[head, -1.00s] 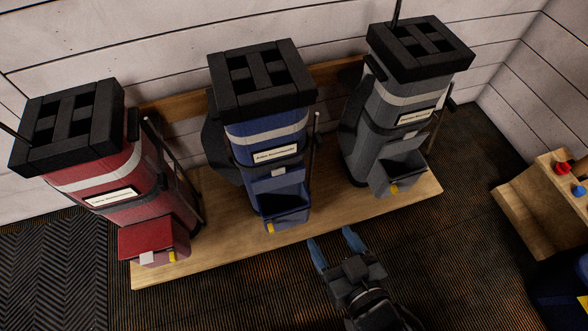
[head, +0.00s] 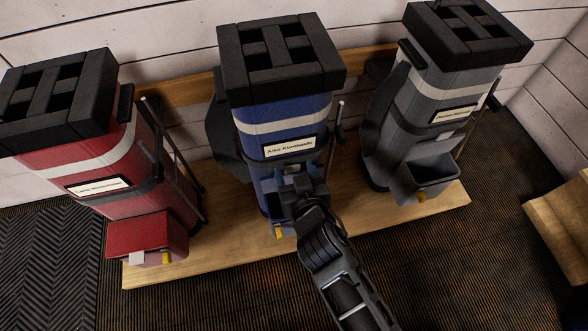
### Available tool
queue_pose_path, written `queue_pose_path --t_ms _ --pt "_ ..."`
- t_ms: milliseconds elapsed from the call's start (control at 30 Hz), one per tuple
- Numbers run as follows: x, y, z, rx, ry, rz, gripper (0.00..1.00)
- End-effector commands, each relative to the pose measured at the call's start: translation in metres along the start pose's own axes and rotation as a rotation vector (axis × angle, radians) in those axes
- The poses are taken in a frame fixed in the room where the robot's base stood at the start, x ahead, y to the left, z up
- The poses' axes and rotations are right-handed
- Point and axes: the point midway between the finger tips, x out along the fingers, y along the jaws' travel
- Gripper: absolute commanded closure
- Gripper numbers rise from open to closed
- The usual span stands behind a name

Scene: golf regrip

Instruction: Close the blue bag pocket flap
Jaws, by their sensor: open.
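The blue bag (head: 280,120) stands upright in the middle of the wooden platform, with a white name label on its front. Its pocket (head: 268,205) is low on the front and mostly hidden behind my arm; a yellow tag (head: 279,232) shows at its lower edge. The pocket flap is hidden, so I cannot tell its angle now. My gripper (head: 292,178) is open and in front of the bag, over the pocket area and below the label. Whether it touches the flap cannot be made out.
The red bag (head: 95,190) at left has its pocket covered by a red flap (head: 138,232). The grey bag (head: 440,110) at right has an open pocket (head: 430,178). A wooden platform (head: 225,240) carries all three. Dark carpet lies in front; a wooden box (head: 565,225) stands at far right.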

Motion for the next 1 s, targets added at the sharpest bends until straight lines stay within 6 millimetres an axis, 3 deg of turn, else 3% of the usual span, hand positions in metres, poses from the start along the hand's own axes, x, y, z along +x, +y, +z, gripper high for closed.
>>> queue_pose_path --t_ms 167,467,1000 --pt "0.015 -0.001 0.000 0.000 0.001 -0.001 0.32" --pt "0.017 0.000 0.000 0.000 0.000 -0.001 0.32" --pt "0.017 0.000 0.000 0.000 0.000 -0.001 0.83"
